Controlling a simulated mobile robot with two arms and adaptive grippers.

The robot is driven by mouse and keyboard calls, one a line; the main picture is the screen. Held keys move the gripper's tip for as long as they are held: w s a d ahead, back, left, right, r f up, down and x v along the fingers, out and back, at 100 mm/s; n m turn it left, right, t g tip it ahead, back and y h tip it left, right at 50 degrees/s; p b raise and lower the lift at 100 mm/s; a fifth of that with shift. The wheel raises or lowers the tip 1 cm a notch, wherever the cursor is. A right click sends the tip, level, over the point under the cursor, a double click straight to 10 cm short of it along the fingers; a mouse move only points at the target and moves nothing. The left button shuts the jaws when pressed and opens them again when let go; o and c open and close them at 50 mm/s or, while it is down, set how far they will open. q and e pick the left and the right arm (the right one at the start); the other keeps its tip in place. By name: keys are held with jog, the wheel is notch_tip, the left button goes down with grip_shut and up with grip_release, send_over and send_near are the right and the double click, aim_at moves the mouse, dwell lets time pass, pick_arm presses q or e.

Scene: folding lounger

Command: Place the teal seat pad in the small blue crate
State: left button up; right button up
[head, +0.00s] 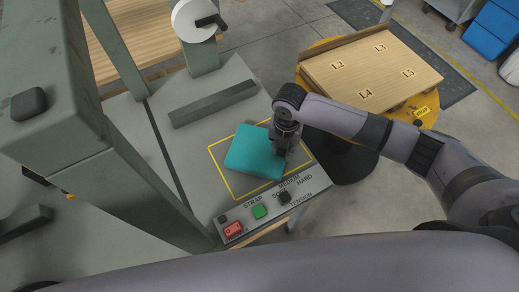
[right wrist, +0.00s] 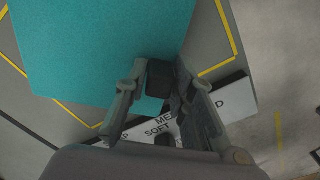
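The teal seat pad (head: 253,152) lies on the grey worktop inside a yellow outline, slightly turned. It fills the upper left of the right wrist view (right wrist: 95,45). My right gripper (head: 284,150) is at the pad's right edge. My left gripper is out of view. I cannot make out a small blue crate for certain; blue bins (head: 493,28) show at the far upper right.
A control strip with a red button (head: 233,229) and a green button (head: 260,211) runs along the worktop's front. A grey bar (head: 213,103) lies behind the pad. A green-grey frame post (head: 100,130) stands left. A round yellow stand (head: 425,105) bears a wooden board (head: 350,75).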

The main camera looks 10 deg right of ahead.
grip_shut()
jog(key=shift+r, duration=0.15)
dwell(0.4)
